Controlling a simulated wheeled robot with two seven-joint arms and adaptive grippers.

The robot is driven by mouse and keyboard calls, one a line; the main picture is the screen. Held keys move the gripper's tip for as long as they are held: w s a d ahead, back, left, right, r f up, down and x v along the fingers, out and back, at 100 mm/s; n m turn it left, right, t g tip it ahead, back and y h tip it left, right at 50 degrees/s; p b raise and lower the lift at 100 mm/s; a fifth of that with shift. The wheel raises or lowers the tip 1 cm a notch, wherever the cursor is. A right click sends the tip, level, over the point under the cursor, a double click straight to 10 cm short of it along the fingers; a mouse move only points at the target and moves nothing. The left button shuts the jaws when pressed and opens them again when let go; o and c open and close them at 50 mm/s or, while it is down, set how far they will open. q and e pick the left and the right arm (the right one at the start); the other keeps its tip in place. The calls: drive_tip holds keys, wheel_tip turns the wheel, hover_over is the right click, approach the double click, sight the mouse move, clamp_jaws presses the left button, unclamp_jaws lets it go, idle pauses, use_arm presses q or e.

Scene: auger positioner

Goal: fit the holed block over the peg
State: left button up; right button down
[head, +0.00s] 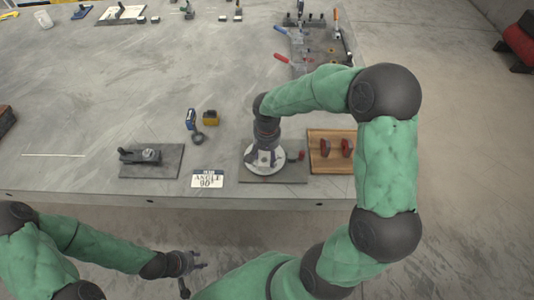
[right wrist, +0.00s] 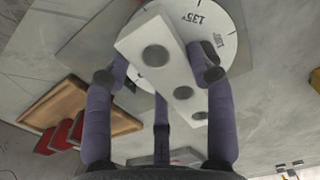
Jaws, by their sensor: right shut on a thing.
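The holed block (right wrist: 170,74) is a pale bar with several dark round spots along it. My right gripper (right wrist: 163,78), with purple fingers, is shut on it, a finger on either side. Behind the block in the right wrist view is a white dial (right wrist: 222,18) with angle marks such as 135°. In the head view the dial (head: 254,170) sits on a grey plate at the table's front edge, and my right gripper (head: 266,155) is over it. I cannot make out the peg or whether the block touches the dial. My left gripper (head: 196,272) is open and empty in front of the table.
A wooden board (head: 317,166) with red-handled parts lies right of the dial plate. An "ANGLE 90°" card (head: 208,179) and a dark clamp fixture (head: 150,156) lie to the left. The left middle of the table is clear.

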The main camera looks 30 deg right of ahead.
sight(267, 155)
drive_tip(key=shift+f+b, duration=1.15)
drive_tip(key=shift+f, duration=0.2)
drive_tip(key=c, duration=0.6)
unclamp_jaws()
drive_tip(key=shift+o, duration=1.3)
drive_tip(key=shift+s+f, duration=0.1)
wheel_tip(267, 155, up, 12)
drive_tip(key=shift+r, duration=0.1)
